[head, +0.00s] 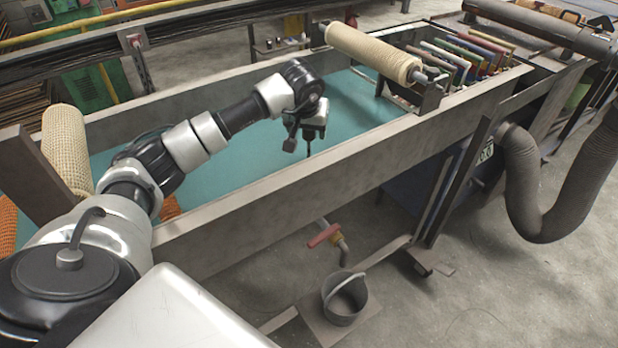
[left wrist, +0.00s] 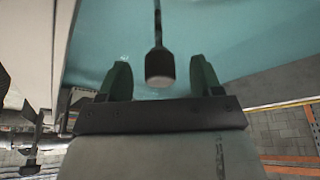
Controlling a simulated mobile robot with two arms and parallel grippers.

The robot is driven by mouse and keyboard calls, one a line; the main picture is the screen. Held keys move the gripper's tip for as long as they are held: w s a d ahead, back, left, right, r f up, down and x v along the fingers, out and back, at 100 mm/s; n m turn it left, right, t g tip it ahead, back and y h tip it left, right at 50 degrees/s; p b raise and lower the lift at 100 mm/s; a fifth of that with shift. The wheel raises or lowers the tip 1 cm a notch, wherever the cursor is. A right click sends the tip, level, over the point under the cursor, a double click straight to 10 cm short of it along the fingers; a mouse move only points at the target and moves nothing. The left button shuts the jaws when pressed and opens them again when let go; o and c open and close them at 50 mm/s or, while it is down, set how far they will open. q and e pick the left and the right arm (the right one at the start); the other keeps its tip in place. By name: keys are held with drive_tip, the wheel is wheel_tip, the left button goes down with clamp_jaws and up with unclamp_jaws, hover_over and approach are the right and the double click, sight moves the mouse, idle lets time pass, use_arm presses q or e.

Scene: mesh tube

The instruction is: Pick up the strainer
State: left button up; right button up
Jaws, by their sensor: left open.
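In the left wrist view a thin dark rod with a thick, pale-ended grip (left wrist: 159,67) stands between my fingers; it looks like the strainer's handle. The strainer's mesh head does not show. My left gripper (head: 303,140) is open above the blue-green liquid of the long trough, its fingers pointing down. In the left wrist view its two dark green fingers (left wrist: 160,78) stand on either side of the grip, with gaps. In the head view a thin dark piece shows below the gripper, too small to make out. My right gripper is out of view.
The trough's near wall (head: 300,180) runs below my arm. A roll of cream yarn (head: 375,52) and a rack of coloured pieces (head: 465,55) stand at its right end. A woven cylinder (head: 67,150) is at left. A grey bucket (head: 345,298) stands below in front.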

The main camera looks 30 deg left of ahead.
use_arm(q)
drive_tip(key=x, duration=0.3)
drive_tip(key=shift+w+f, duration=0.15)
drive_tip(key=shift+f, duration=0.05)
drive_tip(key=shift+r, duration=0.1)
clamp_jaws()
